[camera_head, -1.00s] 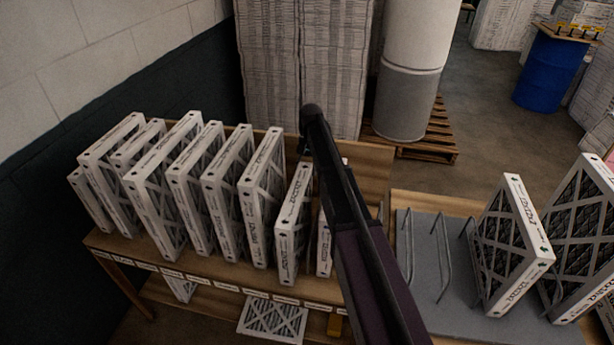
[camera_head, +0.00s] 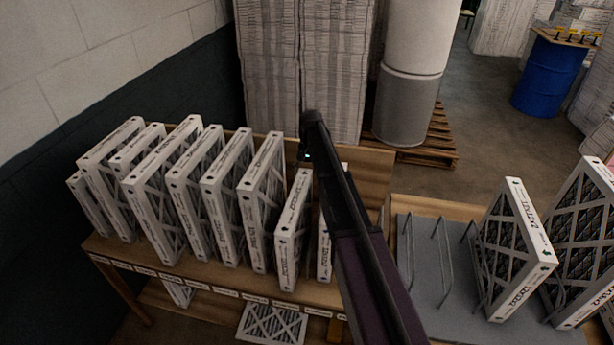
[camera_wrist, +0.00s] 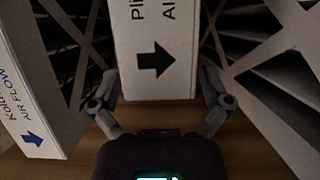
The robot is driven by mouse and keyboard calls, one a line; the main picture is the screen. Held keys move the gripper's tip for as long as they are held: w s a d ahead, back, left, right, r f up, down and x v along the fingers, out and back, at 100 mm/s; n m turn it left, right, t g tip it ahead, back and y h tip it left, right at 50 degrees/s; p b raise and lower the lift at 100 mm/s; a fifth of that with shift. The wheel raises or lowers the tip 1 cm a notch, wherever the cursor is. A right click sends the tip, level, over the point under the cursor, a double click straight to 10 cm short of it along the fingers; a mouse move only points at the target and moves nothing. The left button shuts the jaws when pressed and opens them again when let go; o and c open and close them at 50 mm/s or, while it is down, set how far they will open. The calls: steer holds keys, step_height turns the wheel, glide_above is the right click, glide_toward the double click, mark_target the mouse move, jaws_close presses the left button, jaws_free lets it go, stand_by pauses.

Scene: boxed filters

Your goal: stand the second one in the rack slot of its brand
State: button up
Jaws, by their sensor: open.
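In the wrist view a white boxed filter (camera_wrist: 155,40) stands between my gripper's (camera_wrist: 158,82) two spread fingers. Its edge shows a black arrow and cut-off print, "Pli" and "AI". The fingers are open, one on each side; I cannot tell whether they touch it. In the head view my arm hides much of a white filter (camera_head: 324,245) at the right end of the shelf row, next to another filter (camera_head: 291,235). The grey rack (camera_head: 425,305) with wire dividers is at the right. It holds a filter (camera_head: 518,250) and a larger one (camera_head: 583,250); its left part is empty.
Several more filters stand on the wooden shelf (camera_head: 150,257). In the wrist view a filter with a blue arrow (camera_wrist: 22,105) is close on the left, and another filter's lattice (camera_wrist: 275,55) is on the right. A blue drum (camera_head: 543,75) stands far back.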

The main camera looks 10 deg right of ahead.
steer(key=shift+w+r, duration=0.1)
steer(key=shift+r, duration=0.1)
steer(key=p+v, duration=1.1)
steer(key=shift+r, duration=0.3)
steer(key=shift+w+d, duration=0.1)
stand_by(0.7)
steer(key=s+f+n+t+h, duration=0.1)
steer(key=s+n+t, duration=0.3)
steer(key=s, duration=2.8)
steer(key=shift+d+f+h, duration=0.15)
steer(key=shift+f+h, duration=0.05)
steer(key=shift+h, duration=0.1)
step_height(320, 180, down, 5)
steer(key=b, duration=0.4)
steer(key=shift+r, duration=0.2)
